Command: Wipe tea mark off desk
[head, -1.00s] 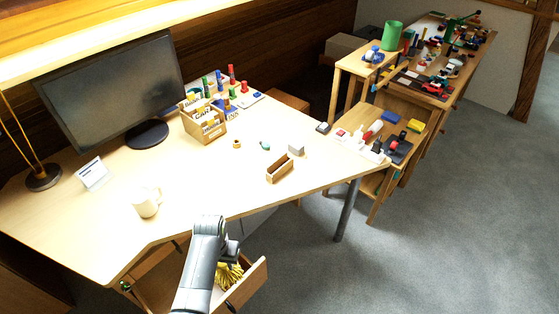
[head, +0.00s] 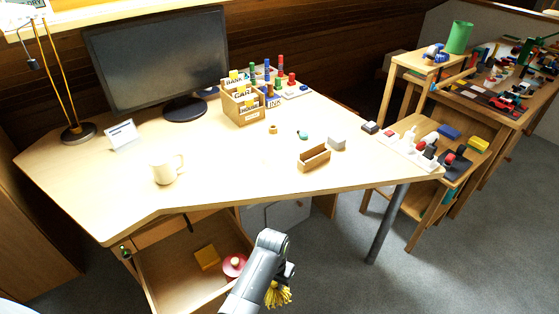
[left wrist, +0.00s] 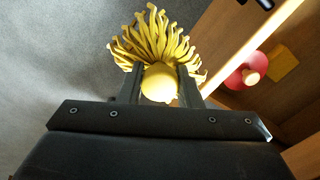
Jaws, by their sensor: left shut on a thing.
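The desk (head: 240,180) stands across the middle of the head view. I cannot make out a tea mark on its top. My left gripper (head: 284,278) is in front of the desk, just right of the open drawer (head: 178,272). It is shut on a yellow stranded duster (head: 278,295). In the left wrist view the duster's strands (left wrist: 155,42) fan out beyond the fingers, and its round yellow knob sits between the fingers of the left gripper (left wrist: 160,84). A yellow block (head: 207,256) and a red round thing with a knob (head: 234,265) lie in the drawer. My right gripper is not in view.
A white mug (head: 166,169) stands on the desk's left part, near a small white card (head: 122,134) and the monitor (head: 155,62). A wooden card box (head: 242,103) and a small open wooden box (head: 314,158) stand further right. The desk's front middle is clear.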

